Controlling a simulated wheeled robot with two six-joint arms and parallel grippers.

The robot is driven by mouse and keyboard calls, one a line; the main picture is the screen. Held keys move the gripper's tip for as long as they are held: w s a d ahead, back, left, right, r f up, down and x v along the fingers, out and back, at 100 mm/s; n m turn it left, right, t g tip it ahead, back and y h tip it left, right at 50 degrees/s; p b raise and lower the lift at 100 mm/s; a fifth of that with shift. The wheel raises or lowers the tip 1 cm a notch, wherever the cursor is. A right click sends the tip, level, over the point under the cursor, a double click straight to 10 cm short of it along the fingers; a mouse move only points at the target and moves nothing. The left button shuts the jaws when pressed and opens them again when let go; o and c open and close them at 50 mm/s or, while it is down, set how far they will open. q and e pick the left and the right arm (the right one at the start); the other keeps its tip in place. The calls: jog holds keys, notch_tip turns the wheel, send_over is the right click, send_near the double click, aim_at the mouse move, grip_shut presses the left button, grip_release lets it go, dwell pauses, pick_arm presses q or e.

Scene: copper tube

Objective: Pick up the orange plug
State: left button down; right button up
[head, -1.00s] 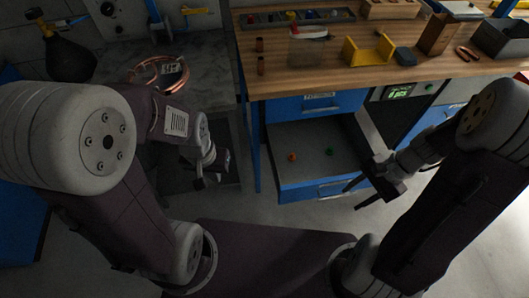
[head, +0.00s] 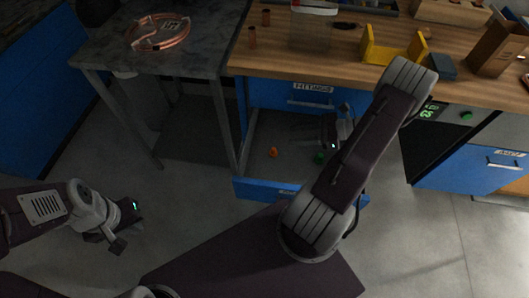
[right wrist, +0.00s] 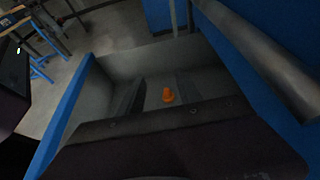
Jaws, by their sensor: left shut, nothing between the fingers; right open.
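The orange plug (head: 273,152) stands on the floor of the open drawer (head: 262,190), left of the green plug (head: 319,159). In the right wrist view the orange plug (right wrist: 168,95) appears upright, framed between the two dark fingers of my open right gripper (right wrist: 158,93), with nothing held. In the head view my right gripper (head: 318,147) is over the right part of the drawer, to the right of the orange plug and close to the green one. My left gripper (head: 113,236) is shut and empty over the floor at the lower left, well away from the drawer.
The workbench (head: 345,58) overhangs the back of the drawer. A blue drawer front with a handle (right wrist: 262,42) lies close in the right wrist view. A dark side table (head: 200,40) with a copper coil (head: 160,33) stands left. The floor between is clear.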

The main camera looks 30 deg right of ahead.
jog(key=b, duration=0.3)
send_near(274, 148)
jog(key=shift+w+a+f, duration=0.35)
jog(key=shift+a+f, duration=0.15)
jog(key=shift+f, duration=0.1)
jog(key=shift+w+a+f, duration=0.3)
jog(key=shift+a+f, duration=0.15)
jog(key=shift+f, duration=0.15)
jog(key=shift+w+a, duration=0.45)
jog(key=shift+a, duration=0.2)
jog(key=b+x, duration=0.1)
jog(key=x, duration=0.4)
jog(key=shift+w+a+f, duration=0.1)
jog(key=shift+w+a, duration=0.15)
jog(key=shift+w, duration=0.05)
pick_arm(q)
jog(key=f, duration=0.4)
jog(key=shift+w+a+f, duration=0.1)
jog(key=shift+w+a, duration=0.05)
jog(key=shift+a, duration=0.15)
pick_arm(e)
grip_shut()
